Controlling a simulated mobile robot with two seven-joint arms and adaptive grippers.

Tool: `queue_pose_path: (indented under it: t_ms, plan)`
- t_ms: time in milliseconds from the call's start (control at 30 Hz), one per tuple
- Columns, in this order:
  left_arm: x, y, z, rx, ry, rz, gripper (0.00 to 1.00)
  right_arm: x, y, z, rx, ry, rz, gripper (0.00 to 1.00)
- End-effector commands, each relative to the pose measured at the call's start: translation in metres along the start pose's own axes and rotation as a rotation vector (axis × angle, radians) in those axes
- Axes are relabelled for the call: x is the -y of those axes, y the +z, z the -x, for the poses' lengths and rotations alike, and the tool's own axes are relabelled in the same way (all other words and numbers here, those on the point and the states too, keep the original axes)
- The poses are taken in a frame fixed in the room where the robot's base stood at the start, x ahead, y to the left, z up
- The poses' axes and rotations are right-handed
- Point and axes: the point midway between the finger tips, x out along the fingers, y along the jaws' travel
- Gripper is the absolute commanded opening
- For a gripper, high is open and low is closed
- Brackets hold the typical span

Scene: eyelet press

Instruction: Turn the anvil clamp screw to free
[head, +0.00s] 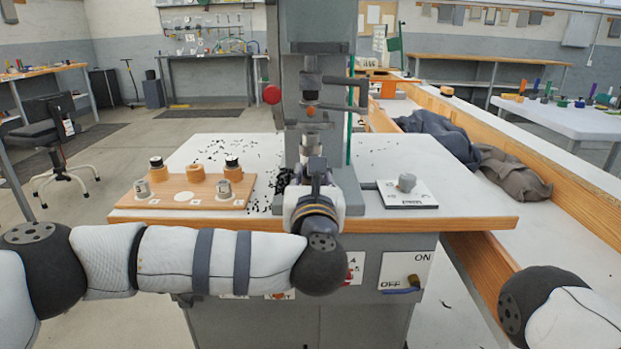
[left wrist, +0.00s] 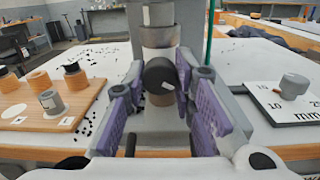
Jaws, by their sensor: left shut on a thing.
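The eyelet press (head: 318,40) stands at the middle of the bench. The anvil clamp screw (left wrist: 160,76) shows in the left wrist view as a round black knob with a small white mark, in front of the anvil post (left wrist: 158,36). My left gripper (left wrist: 161,84) is shut on this knob, one purple pad on each side. In the head view my left gripper (head: 315,168) points at the press base and hides the screw. My right gripper is out of view; only part of that arm shows at the lower right.
A wooden tray (head: 222,202) with several dies stands left of the press. A white marked plate with a grey knob (head: 410,196) lies to the right. An ON/OFF panel with a blue lever (head: 402,290) is on the bench front. Black scraps lie around the press base.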

Motion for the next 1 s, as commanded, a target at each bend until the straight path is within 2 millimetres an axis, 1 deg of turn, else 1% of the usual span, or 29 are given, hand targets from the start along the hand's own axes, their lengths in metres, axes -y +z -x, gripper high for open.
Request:
queue_pose_path:
  t_ms: [33, 100, 300, 500, 700, 1000]
  plan:
    - [0.001, -0.003, -0.001, -0.002, 0.000, 0.044, 0.00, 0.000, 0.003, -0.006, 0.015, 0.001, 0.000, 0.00]
    - [0.001, -0.003, -0.001, -0.003, 0.000, 0.109, 0.00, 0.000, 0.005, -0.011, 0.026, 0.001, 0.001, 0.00]
    - [0.001, -0.002, -0.001, -0.008, 0.004, 0.275, 0.00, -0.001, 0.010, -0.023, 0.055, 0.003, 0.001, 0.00]
    - [0.000, -0.001, -0.001, -0.010, 0.008, 0.404, 0.00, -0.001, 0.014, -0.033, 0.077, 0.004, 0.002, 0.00]
    - [0.000, 0.001, 0.000, -0.011, 0.008, 0.487, 0.00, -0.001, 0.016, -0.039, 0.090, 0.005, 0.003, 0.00]
    - [0.000, 0.004, 0.000, -0.010, 0.008, 0.536, 0.00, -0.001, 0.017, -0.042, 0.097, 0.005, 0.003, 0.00]
